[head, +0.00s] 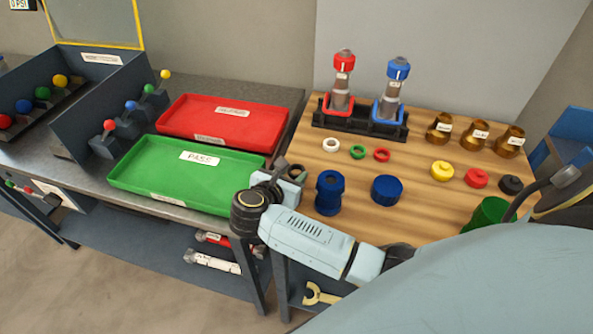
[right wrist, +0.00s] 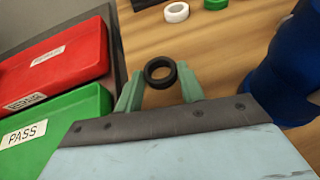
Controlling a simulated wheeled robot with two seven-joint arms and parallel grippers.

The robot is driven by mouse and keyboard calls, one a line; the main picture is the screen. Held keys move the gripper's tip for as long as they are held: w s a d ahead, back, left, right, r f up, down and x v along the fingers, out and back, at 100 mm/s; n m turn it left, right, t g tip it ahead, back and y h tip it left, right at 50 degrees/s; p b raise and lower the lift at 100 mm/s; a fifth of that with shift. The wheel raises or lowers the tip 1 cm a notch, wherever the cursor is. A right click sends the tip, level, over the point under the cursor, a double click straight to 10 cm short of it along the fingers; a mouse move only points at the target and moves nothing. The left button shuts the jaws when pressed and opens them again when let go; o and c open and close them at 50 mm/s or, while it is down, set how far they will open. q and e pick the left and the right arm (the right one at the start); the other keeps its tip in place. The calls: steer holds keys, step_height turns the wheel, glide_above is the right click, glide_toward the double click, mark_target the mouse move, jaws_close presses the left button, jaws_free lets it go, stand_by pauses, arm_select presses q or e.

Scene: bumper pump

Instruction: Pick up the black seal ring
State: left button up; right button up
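The black seal ring (right wrist: 160,72) lies flat on the wooden table top, near its left edge, in the right wrist view. My right gripper (right wrist: 160,88) is open, with one finger on each side of the near part of the ring. Small gaps show between the ring and the fingers, so it does not look clamped. In the head view my right gripper (head: 283,178) is low over the table beside the green tray, and partly hides the ring. My left gripper is not in view.
The green PASS tray (head: 122,178) and red tray (head: 285,127) stand left of the ring. A blue cylindrical body (head: 328,195) stands close on the right. White (head: 331,145), green (head: 357,152) and red (head: 382,155) rings lie behind, before a black stand (head: 330,122).

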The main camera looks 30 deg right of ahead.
steer(key=c, duration=0.4)
step_height(320, 180, up, 10)
steer(key=shift+p, duration=0.35)
stand_by(0.7)
